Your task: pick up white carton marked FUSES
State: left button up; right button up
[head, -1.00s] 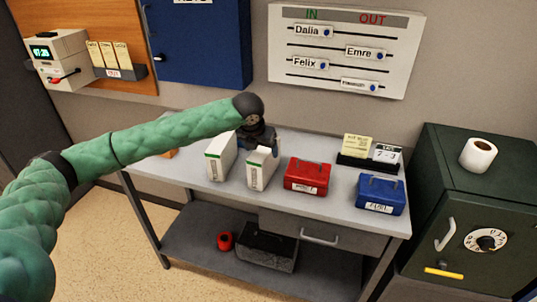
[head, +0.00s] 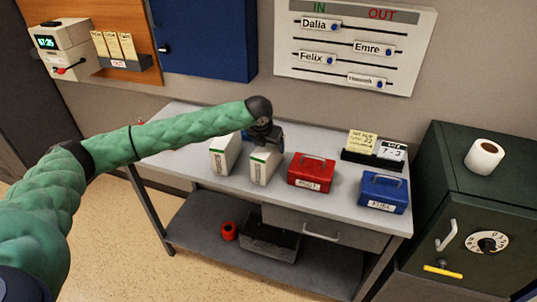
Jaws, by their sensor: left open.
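Two white cartons with green marks stand upright side by side on the grey table: a left carton (head: 224,156) and a right carton (head: 264,167). Their lettering is too small to read, so I cannot tell which says FUSES. My left gripper (head: 266,148) is open and points down at the top rear of the right carton. The fingers are dark and partly merge with the carton's top, so I cannot tell whether they touch it or straddle it. My right gripper is not in view.
A red cash box (head: 311,173) stands close to the right of the cartons, then a blue box (head: 382,193). A black desk tray (head: 370,160) with cards is behind. A green safe (head: 455,210) flanks the table. The table's front left (head: 180,150) is clear.

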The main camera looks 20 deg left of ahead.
pick_arm(q)
jog(key=shift+x, duration=1.1)
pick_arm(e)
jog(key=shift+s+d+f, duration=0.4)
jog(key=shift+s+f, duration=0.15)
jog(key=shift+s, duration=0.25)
pick_arm(q)
jog(key=shift+s+f+p, duration=0.1)
jog(key=shift+f+p, duration=0.05)
jog(key=shift+p, duration=0.35)
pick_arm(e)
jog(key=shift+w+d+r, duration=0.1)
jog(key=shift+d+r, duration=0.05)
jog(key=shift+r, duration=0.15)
pick_arm(q)
jog(key=shift+f, duration=0.1)
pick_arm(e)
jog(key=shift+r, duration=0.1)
pick_arm(q)
jog(key=shift+c, duration=0.2)
jog(key=c, duration=1.2)
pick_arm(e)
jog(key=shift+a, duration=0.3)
